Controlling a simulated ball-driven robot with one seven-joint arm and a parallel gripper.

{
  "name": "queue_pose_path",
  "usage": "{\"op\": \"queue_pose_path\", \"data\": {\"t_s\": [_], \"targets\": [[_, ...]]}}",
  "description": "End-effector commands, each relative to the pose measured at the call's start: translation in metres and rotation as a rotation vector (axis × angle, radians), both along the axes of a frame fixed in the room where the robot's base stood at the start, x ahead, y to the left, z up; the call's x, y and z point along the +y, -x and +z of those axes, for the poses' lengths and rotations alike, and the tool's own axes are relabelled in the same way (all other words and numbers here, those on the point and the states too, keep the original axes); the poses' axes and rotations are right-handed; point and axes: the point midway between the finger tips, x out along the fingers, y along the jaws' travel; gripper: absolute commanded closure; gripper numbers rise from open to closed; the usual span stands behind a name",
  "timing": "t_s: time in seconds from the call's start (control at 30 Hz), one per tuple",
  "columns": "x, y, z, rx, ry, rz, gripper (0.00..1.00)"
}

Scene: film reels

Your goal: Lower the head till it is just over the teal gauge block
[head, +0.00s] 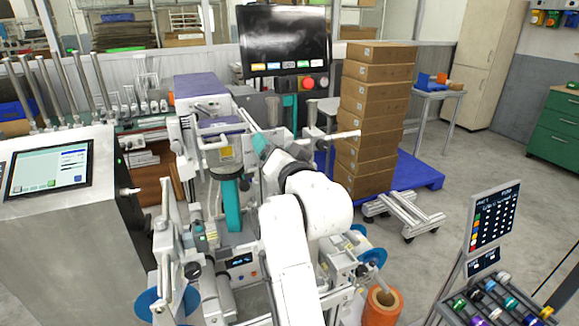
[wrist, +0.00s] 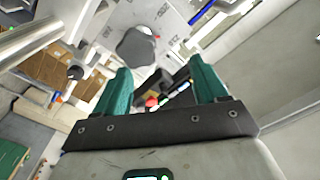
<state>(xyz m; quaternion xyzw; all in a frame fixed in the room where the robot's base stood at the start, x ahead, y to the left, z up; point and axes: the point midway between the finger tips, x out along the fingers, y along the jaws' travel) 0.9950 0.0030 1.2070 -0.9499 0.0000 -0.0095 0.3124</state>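My gripper (head: 261,146) is at the labelling machine's upper part in the head view, mostly hidden by my white arm. In the wrist view its two teal fingers (wrist: 159,88) stand apart with nothing held between them. A dark lobed knob (wrist: 137,47) on a pale printed plate (wrist: 175,22) shows beyond the fingers, apart from them. In the head view a teal upright piece (head: 232,205) stands in the middle of the machine (head: 222,152), left of my arm. I cannot tell whether it is the gauge block. The gap below the head is not clear to see.
A tall stack of cartons (head: 372,120) stands on a blue pallet (head: 412,170) to the right. A control panel (head: 48,170) is at the left. An orange roll (head: 382,305) is at the front. A dark screen (head: 285,40) hangs behind. Open floor lies at the right.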

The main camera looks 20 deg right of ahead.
Motion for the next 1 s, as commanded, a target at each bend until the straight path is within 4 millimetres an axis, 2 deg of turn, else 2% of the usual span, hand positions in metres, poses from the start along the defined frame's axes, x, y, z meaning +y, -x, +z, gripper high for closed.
{"op": "queue_pose_path", "data": {"t_s": [1.0], "targets": [[0.004,0.065,0.006,-0.011,0.001,0.006,0.32]]}}
